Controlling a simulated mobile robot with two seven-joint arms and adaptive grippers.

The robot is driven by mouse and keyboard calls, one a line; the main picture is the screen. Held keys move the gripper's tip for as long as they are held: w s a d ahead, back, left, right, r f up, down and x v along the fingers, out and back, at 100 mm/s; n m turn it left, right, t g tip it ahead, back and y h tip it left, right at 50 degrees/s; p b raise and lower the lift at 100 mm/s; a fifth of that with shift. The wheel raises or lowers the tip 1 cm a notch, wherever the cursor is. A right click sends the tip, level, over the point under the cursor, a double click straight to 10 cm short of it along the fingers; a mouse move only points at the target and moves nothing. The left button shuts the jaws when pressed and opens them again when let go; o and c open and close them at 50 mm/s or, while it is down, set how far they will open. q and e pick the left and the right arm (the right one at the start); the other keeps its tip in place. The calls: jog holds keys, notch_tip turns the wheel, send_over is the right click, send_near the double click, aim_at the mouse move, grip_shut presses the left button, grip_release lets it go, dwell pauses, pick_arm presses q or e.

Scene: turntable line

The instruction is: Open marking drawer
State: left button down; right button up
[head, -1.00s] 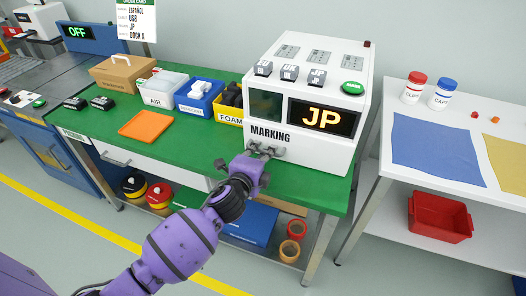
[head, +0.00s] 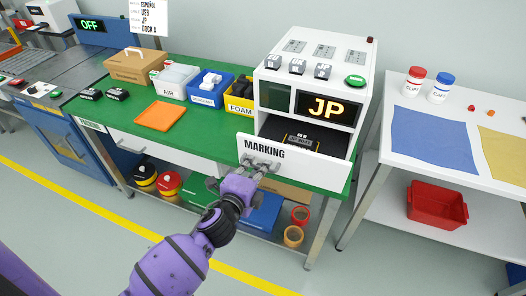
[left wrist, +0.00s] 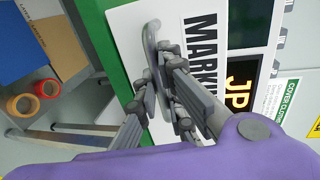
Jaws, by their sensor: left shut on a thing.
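The marking machine (head: 318,62) is a white box on the green bench with a lit JP display (head: 326,108). Its marking drawer (head: 310,164), labelled MARKING, is pulled out towards me. A dark item with a small label (head: 301,141) lies inside it. My left gripper (head: 259,166) is shut on the drawer handle (left wrist: 152,55) at the left part of the drawer front. The handle is a grey bar in the left wrist view, with the fingers around it. My right gripper does not show.
The green bench (head: 190,137) holds an orange mat (head: 160,116), a cardboard box (head: 139,65) and several bins. A white table (head: 405,168) with a red tray (head: 437,205) below stands to the right. Tape rolls (head: 294,236) lie on the lower shelf.

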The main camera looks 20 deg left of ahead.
pick_arm(q)
jog(key=f+v, duration=0.1)
jog(key=v, duration=0.7)
jog(key=shift+s+f+p, duration=0.3)
jog(key=shift+s+p, duration=0.15)
jog(key=shift+s, duration=0.05)
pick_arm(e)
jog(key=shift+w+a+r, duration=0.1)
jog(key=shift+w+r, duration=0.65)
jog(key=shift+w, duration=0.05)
pick_arm(q)
jog(key=c, duration=2.1)
grip_release()
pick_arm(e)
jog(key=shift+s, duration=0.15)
pick_arm(q)
jog(key=v, duration=1.2)
